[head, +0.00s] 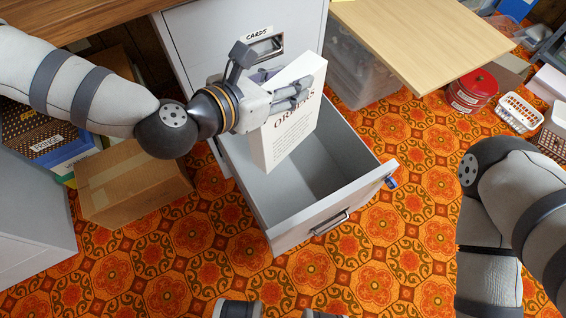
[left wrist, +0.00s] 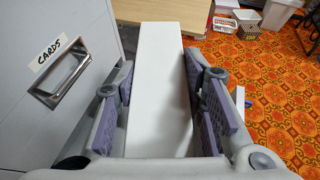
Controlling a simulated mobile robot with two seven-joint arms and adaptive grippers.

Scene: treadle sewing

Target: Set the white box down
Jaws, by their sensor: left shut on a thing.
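The white box (head: 292,128) is a slim, upright carton with "ORDERS" printed on its face. My left gripper (head: 287,95) is shut on its upper part, with a finger on each side. In the left wrist view the white box (left wrist: 162,85) stands between the two purple finger pads (left wrist: 162,105). The box is tilted a little and shows over the rear of the open grey drawer (head: 330,222). I cannot tell whether its lower end is below the drawer's rim. My right gripper is out of view; only the right arm shows.
The filing cabinet (head: 190,40) has a closed drawer labelled "CARDS" just behind my left gripper. A cardboard box (head: 130,185) stands left of the open drawer. A wooden tabletop (head: 425,40), a clear bin (head: 355,75) and a red tin (head: 472,90) are at the right. The visible drawer floor is bare.

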